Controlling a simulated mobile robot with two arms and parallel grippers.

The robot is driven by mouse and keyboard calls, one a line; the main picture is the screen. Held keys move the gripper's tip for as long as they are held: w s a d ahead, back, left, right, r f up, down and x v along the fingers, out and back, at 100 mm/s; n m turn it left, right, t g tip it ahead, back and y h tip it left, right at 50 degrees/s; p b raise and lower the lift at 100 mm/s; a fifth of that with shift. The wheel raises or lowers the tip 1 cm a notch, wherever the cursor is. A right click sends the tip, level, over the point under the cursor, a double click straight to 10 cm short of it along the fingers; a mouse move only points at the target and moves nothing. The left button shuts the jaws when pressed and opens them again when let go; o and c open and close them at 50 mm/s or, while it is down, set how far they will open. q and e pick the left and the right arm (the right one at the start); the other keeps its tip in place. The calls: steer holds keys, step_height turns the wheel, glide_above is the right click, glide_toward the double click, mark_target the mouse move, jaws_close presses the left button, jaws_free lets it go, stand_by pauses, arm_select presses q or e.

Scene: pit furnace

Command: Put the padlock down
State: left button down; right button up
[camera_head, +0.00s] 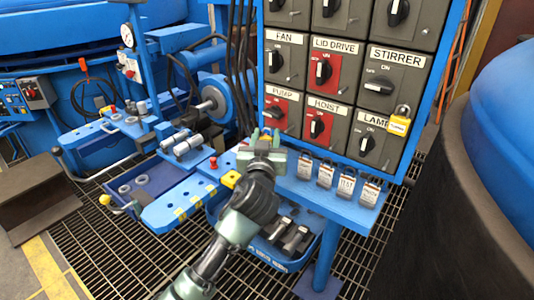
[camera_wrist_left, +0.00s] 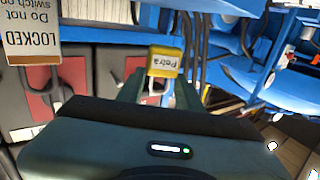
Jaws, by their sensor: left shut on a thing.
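My left gripper (camera_head: 265,138) reaches up in front of the blue shelf at the foot of the switch panel. In the left wrist view its two fingers (camera_wrist_left: 158,88) are shut on a yellow padlock (camera_wrist_left: 165,60) labelled "Petra", printed upside down there. In the head view the gripper hides most or all of this padlock, and I cannot tell whether it touches the shelf. Another yellow padlock (camera_head: 400,121) hangs at the LAMP switch. My right gripper is not in view.
A blue bin with metal parts (camera_head: 290,238) is below. A large dark drum (camera_head: 470,220) stands at right.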

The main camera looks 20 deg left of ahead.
arm_select(q)
steer(key=shift+f, duration=0.7)
step_height(320, 180, down, 2)
steer(key=shift+f+b, duration=0.2)
steer(key=shift+b, duration=0.35)
steer(key=shift+w+f, duration=0.15)
steer(key=shift+f, duration=0.1)
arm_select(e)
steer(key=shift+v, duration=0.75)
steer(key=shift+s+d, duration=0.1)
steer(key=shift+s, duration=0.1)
arm_select(q)
steer(key=shift+f, duration=0.1)
steer(key=c, duration=0.9)
jaws_free()
steer(key=shift+c, duration=0.2)
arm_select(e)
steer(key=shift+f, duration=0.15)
